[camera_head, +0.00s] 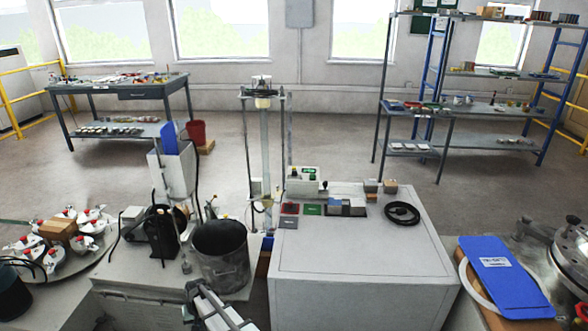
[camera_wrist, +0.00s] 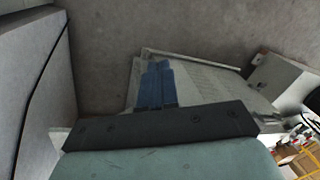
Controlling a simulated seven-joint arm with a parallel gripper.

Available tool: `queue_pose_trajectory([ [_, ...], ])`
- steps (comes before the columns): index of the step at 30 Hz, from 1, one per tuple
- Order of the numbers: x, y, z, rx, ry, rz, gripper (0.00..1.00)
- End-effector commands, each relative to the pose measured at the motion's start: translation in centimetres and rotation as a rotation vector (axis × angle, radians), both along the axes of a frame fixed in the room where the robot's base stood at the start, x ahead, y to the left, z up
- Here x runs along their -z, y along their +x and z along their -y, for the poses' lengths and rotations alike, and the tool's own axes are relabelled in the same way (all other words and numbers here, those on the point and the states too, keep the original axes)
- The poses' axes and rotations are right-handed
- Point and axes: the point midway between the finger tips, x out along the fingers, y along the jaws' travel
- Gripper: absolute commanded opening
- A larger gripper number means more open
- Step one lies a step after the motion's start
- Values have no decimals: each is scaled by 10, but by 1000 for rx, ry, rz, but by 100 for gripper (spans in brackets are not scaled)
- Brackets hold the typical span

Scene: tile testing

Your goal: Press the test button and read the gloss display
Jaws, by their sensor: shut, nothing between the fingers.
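A small white instrument (camera_head: 303,184) with a dark green display (camera_head: 302,173) stands at the back left of the white cabinet top in the head view. It looks like the gloss meter. The display is too small to read, and I cannot make out a test button. My gripper (camera_wrist: 157,66) shows in the wrist view as two blue fingers close together, shut and empty. It is well apart from the instrument, which I cannot identify in the wrist view. My arm shows at the bottom of the head view, low in front of the cabinet's left side.
Red, green and grey tiles (camera_head: 312,209) lie before the instrument, beside a sample holder (camera_head: 347,208). The cabinet's front top (camera_head: 350,250) is clear. A dark bucket (camera_head: 220,255) and upright stand (camera_head: 265,150) are obstacles left.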

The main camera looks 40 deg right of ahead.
Motion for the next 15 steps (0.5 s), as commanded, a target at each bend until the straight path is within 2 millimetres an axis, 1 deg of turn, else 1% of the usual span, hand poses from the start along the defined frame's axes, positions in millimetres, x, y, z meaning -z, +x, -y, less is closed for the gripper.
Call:
queue_pose_trajectory([
  [1,-10,22,3,13,4,27,0],
  [3,-25,46,6,30,12,59,0],
  [5,-38,66,9,44,17,88,0],
  [9,-71,110,17,76,32,153,0],
  [15,-121,166,28,118,51,239,0],
])
